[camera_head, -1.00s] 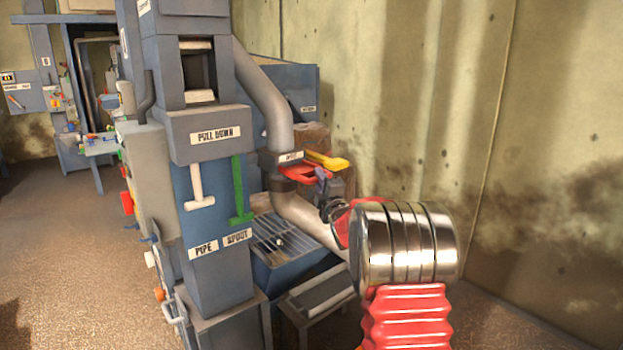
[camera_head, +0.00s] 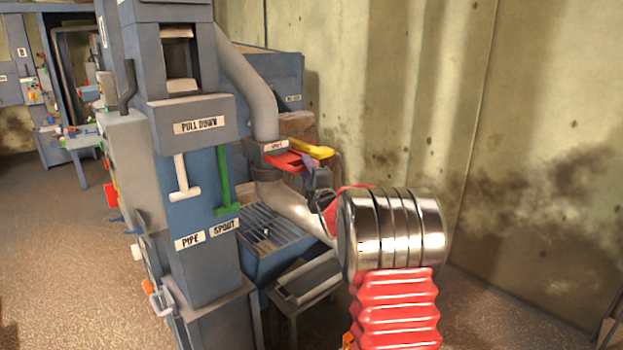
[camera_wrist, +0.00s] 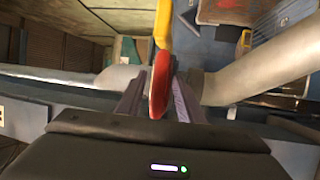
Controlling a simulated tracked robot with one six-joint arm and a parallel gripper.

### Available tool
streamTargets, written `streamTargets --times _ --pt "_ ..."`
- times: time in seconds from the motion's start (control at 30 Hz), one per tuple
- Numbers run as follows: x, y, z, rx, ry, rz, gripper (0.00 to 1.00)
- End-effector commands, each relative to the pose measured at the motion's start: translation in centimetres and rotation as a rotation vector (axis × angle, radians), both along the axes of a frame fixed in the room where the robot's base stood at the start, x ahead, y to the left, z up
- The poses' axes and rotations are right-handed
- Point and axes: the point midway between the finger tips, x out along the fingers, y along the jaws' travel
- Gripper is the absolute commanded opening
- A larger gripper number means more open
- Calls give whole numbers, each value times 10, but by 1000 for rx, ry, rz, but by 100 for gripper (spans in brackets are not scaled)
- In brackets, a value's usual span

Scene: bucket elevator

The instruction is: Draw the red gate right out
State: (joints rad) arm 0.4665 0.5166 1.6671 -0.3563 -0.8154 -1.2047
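The red gate (camera_head: 288,160) is a flat red slide in the spout pipe, below a small label and next to a yellow handle (camera_head: 312,149). Part of it sticks out of the pipe toward my gripper (camera_head: 318,182). In the wrist view the rounded red end of the gate (camera_wrist: 160,85) stands between my two fingers (camera_wrist: 160,97), which lie close along both its sides with hardly any gap. My gripper looks shut on it. The yellow handle (camera_wrist: 164,25) is just beyond it. How far the gate is inside the pipe is hidden.
The grey spout pipe (camera_head: 285,203) slopes down beside my gripper to a grated blue bin (camera_head: 275,240). The blue elevator casing (camera_head: 195,235) with white and green pull handles stands left. A stained wall (camera_head: 420,90) rises behind. Brown floor (camera_head: 60,240) is open at left.

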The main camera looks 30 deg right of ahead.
Motion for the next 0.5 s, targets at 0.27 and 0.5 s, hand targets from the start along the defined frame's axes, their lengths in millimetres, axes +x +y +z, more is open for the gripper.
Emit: streamTargets --times 0.27,0.5 --pt "-21 4 -3 0 0 0 34" --pt "-51 11 -9 1 1 0 34"
